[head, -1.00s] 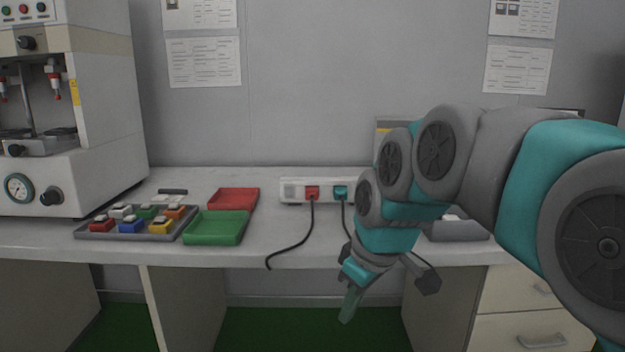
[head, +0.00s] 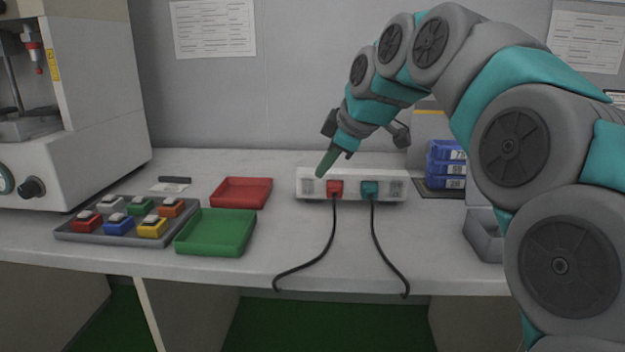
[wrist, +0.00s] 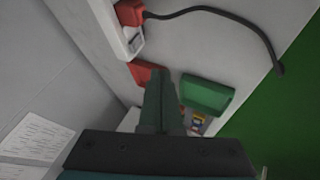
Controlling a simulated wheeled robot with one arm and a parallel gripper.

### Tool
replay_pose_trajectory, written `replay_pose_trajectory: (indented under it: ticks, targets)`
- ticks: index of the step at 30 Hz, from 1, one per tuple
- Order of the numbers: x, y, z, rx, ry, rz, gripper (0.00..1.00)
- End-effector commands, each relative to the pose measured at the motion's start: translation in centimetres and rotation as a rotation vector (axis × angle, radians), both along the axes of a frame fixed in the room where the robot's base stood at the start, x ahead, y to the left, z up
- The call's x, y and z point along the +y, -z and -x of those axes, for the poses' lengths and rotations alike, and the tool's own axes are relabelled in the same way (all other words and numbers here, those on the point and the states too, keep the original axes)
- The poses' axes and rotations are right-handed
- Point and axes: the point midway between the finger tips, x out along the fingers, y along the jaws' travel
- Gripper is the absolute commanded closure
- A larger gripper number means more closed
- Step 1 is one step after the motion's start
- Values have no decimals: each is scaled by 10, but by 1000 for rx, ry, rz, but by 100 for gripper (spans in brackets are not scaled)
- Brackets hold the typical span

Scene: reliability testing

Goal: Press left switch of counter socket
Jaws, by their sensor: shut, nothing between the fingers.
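The counter socket (head: 353,197) is a long white block at the back of the counter. Contact cannot be told. The fingers (wrist: 163,80) also show in the wrist view.
A red tray (head: 241,192) and a green tray (head: 215,232) lie left of the socket. A grey tray of coloured switch blocks (head: 65,233) is further left. Blue bins (head: 446,165) stand to the right. The cords run over the counter front.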

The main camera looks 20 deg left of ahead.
Motion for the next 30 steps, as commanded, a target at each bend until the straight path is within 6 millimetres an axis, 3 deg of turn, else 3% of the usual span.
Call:
replay_pose_trajectory:
  ticks: [8,14,30]
  targets:
    - [1,2,-1,2,2,0,100]
    - [8,14,-7,3,2,1,100]
    - [51,80,-40,2,3,1,100]
